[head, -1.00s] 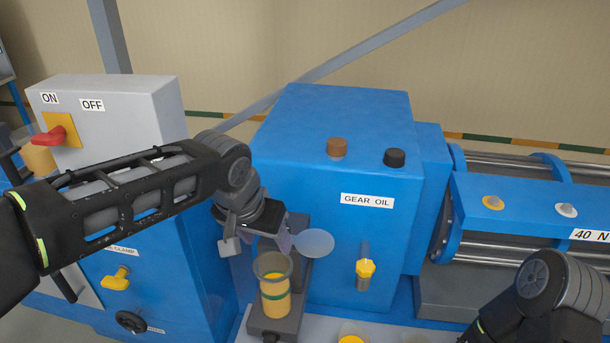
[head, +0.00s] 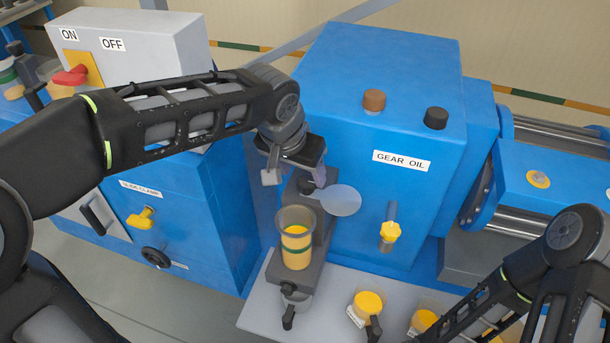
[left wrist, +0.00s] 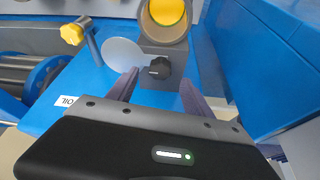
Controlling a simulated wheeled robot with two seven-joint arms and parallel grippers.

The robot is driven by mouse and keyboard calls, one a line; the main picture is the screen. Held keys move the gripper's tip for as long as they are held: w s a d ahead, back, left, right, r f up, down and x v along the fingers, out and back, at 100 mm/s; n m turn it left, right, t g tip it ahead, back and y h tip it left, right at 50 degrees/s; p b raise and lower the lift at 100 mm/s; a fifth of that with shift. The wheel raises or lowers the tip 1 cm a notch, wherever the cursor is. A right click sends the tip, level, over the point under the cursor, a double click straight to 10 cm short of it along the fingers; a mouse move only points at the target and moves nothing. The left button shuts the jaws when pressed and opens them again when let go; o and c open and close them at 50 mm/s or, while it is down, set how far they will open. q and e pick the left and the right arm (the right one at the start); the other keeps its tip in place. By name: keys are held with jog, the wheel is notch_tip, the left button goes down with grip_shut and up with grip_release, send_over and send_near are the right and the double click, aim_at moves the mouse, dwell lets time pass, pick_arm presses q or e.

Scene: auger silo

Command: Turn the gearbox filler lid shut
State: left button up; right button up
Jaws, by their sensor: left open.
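A pale round filler lid (head: 341,200) lies swung out to the right of a clear filler cup (head: 296,238) holding yellow oil, with a green band. The cup's mouth is uncovered. Both are on a dark grey block in front of the blue gearbox (head: 380,130). My left gripper (head: 312,184) is open, just behind the cup and beside the lid. In the left wrist view its fingers (left wrist: 160,86) stand either side of a black knob (left wrist: 160,68) on the block, below the cup; I cannot tell whether they touch it. The lid (left wrist: 123,53) shows left of it.
Brown (head: 374,101) and black (head: 436,118) caps stand on the gearbox. A yellow tap (head: 390,232) sticks out of its front. Cups with yellow contents (head: 368,303) stand on the pale ledge (head: 330,310). A control cabinet (head: 130,50) stands left. My right forearm crosses the lower right.

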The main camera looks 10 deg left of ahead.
aim_at(306, 182)
pick_arm(q)
jog(key=shift+x, duration=1.95)
grip_shut()
